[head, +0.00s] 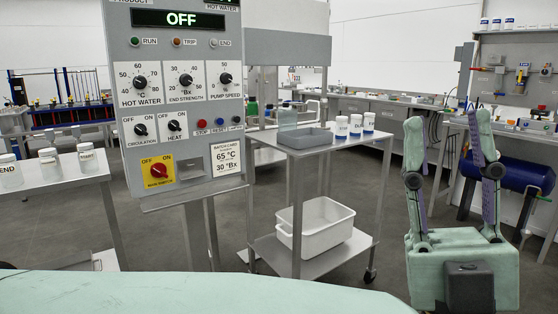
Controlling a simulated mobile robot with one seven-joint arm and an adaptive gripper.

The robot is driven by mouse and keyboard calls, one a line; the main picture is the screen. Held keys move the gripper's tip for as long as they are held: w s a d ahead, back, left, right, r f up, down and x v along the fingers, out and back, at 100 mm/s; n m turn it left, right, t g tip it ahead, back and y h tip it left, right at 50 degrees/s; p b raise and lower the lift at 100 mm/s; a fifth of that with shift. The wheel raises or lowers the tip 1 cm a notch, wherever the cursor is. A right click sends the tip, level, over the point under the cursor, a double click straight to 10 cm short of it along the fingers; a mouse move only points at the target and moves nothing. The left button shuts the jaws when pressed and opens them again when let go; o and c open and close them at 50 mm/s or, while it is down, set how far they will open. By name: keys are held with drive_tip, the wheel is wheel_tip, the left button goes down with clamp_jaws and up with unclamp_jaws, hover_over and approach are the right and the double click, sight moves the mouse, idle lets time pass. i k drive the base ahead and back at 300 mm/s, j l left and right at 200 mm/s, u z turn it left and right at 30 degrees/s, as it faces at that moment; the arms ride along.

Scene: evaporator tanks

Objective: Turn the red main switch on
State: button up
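The red main switch (158,170) is a round red knob on a yellow plate at the lower left of the grey control panel (190,148). The plate is marked OFF on the left and ON on the right. The exact angle of the knob is too small to tell. The panel's display (179,19) reads OFF in green. My gripper (448,112) stands at the right of the head view, fingers pointing up and spread apart with nothing between them. It is well to the right of the panel and touches nothing there.
A steel trolley (293,151) with a grey tray and white jars stands between the panel and my gripper; a white tub (315,227) is on its lower shelf. A side table (56,181) with jars is at left. Benches line the back. A pale green surface fills the bottom foreground.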

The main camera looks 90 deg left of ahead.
sight(158, 170)
drive_tip(key=u, duration=3.2)
drive_tip(key=i+l+z, duration=0.3)
drive_tip(key=k+j, duration=0.1)
